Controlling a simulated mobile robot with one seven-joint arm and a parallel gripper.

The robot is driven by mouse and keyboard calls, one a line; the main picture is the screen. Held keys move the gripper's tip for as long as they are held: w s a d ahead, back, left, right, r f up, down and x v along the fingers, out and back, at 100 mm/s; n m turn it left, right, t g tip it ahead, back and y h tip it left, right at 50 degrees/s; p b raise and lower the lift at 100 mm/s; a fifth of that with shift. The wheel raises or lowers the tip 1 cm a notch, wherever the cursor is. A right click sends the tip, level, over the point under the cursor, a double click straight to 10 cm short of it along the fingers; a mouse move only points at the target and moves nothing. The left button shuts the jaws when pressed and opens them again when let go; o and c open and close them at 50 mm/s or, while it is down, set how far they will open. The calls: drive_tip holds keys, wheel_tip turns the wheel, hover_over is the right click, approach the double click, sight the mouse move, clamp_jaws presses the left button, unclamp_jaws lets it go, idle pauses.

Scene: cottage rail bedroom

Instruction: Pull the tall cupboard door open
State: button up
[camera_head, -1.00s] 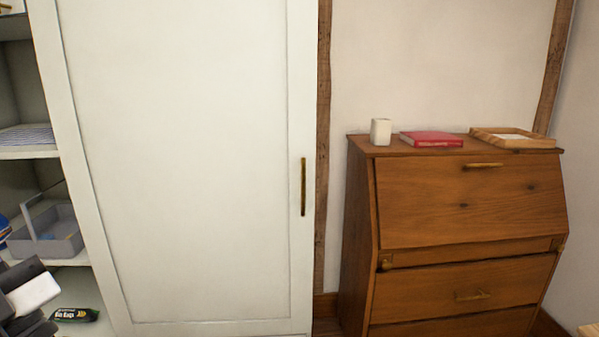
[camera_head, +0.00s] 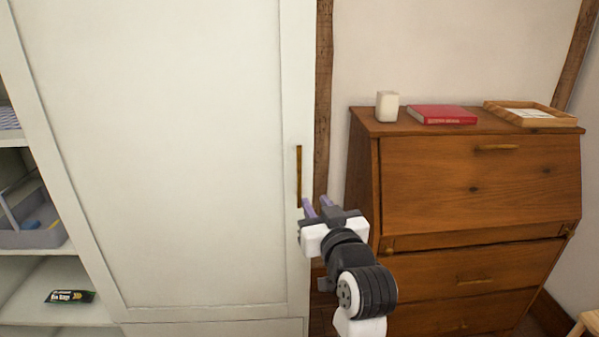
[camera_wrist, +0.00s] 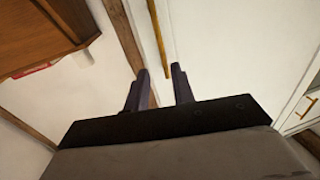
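The tall white cupboard door (camera_head: 190,150) fills the left and middle of the head view and looks shut. Its upright brass bar handle (camera_head: 299,176) is near the door's right edge. My gripper (camera_head: 317,205) is just below and slightly right of the handle in the head view, fingers pointing toward the door. In the wrist view my gripper (camera_wrist: 159,72) shows two dark fingers apart with nothing between them. The handle (camera_wrist: 157,40) is ahead of the fingertips there, nearer the right finger. I cannot tell the exact gap to it.
A wooden bureau (camera_head: 480,190) stands to the right, with a white cup (camera_head: 387,107), a red book (camera_head: 443,115) and a wooden tray (camera_head: 530,114) on top. Open shelves at left hold a grey caddy (camera_head: 35,236) and a dark packet (camera_head: 70,297). A timber post (camera_head: 323,90) separates door and bureau.

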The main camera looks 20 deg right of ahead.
sight(300, 177)
drive_tip(key=w+p, duration=0.1)
drive_tip(key=w, duration=0.3)
drive_tip(key=w+p, duration=0.1)
drive_tip(key=w, duration=0.3)
drive_tip(key=w+d+p, duration=0.1)
drive_tip(key=w, duration=0.3)
drive_tip(key=shift+w, duration=0.2)
clamp_jaws()
